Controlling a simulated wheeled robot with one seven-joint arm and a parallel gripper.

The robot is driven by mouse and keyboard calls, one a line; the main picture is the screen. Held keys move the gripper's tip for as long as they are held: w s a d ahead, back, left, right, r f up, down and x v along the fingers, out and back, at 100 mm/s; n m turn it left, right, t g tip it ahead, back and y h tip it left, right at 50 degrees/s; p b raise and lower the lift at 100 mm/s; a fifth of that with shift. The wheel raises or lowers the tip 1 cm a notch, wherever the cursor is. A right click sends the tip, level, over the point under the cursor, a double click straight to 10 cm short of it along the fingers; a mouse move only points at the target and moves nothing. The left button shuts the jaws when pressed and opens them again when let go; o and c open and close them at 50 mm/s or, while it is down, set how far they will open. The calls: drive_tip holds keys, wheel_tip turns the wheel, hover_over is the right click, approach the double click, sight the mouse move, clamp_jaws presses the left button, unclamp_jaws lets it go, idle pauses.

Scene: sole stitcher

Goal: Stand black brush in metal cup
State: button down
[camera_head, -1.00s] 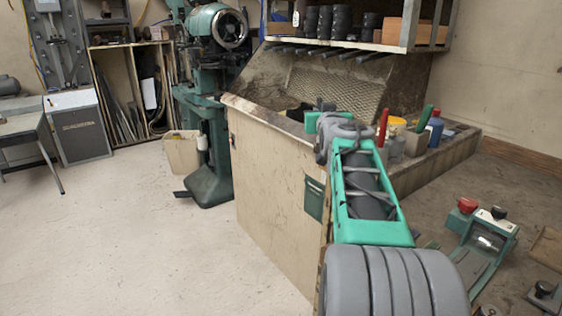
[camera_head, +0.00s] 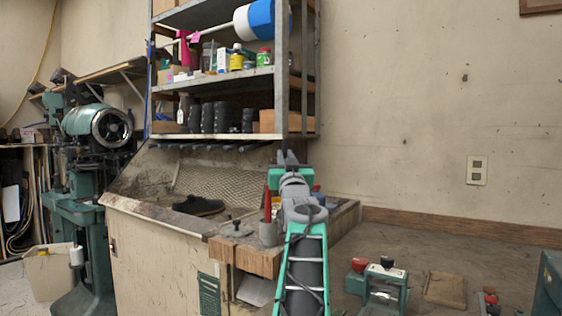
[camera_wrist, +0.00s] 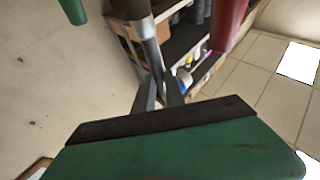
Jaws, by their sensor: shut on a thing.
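My gripper (camera_head: 287,160) is raised above the bench corner in the head view, pointing away from the camera. In the wrist view its grey fingers (camera_wrist: 158,98) are shut on a slim brush (camera_wrist: 147,30) with a silver ferrule and a dark end at the top edge. In the head view I cannot make out the brush. A grey metal cup (camera_head: 268,234) stands on the wooden ledge, below and slightly left of my gripper. A red handle (camera_head: 267,205) rises at the cup. The cup is not visible in the wrist view.
A dark shoe (camera_head: 198,205) lies in the bench recess left of the cup. A small knobbed lid (camera_head: 236,228) sits beside the cup. A blue bottle (camera_head: 318,197) is partly hidden behind my arm. Shelves (camera_head: 222,137) hang above. A green clamp tool (camera_head: 385,287) stands at lower right.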

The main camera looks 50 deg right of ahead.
drive_tip(key=shift+f+b, duration=3.45)
drive_tip(key=shift+f, duration=1.55)
drive_tip(key=c, duration=1.3)
unclamp_jaws()
drive_tip(key=v, duration=0.7)
drive_tip(key=shift+s+a+f, duration=0.1)
drive_tip(key=shift+s+a, duration=0.15)
drive_tip(key=shift+a, duration=0.05)
